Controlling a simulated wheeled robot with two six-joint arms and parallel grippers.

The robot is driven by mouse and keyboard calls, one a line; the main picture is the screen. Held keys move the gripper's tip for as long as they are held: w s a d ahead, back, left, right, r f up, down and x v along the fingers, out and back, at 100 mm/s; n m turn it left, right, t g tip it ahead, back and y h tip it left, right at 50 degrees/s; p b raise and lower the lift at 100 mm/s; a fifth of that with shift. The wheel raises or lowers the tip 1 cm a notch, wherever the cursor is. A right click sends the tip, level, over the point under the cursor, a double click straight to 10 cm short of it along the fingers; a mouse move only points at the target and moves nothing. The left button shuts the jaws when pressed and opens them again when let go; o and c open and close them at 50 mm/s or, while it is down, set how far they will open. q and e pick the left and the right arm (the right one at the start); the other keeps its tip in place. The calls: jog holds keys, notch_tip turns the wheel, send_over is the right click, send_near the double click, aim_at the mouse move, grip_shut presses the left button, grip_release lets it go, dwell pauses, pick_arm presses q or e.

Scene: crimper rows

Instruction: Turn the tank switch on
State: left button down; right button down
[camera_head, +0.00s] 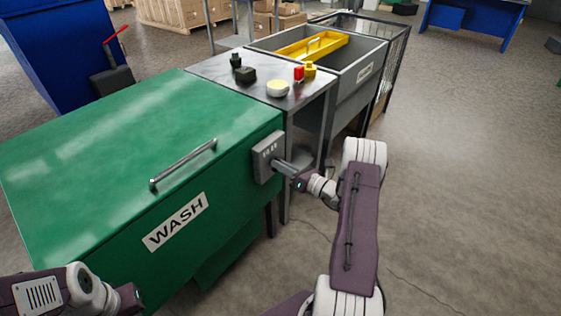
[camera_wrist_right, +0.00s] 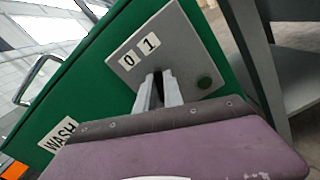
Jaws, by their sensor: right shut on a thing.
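The tank is a green box marked WASH (camera_head: 120,150) with a closed lid and a metal handle. A grey switch box (camera_head: 266,152) is mounted at its right front corner. Only part of my left arm shows, at the lower left.
A metal table (camera_head: 215,68) beside the tank holds small dark items, a pale round item and red and yellow items. A grey basin (camera_head: 364,72) with a yellow tray (camera_head: 322,50) stands beyond it. The floor at right is clear.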

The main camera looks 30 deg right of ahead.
jog(key=shift+f+m+p, duration=0.1)
jog(key=shift+m+p, duration=0.2)
jog(key=shift+m, duration=0.3)
jog(key=c, duration=1.5)
grip_release()
jog(key=shift+o, duration=0.2)
jog(key=p+v, duration=0.2)
jog(key=v, duration=0.7)
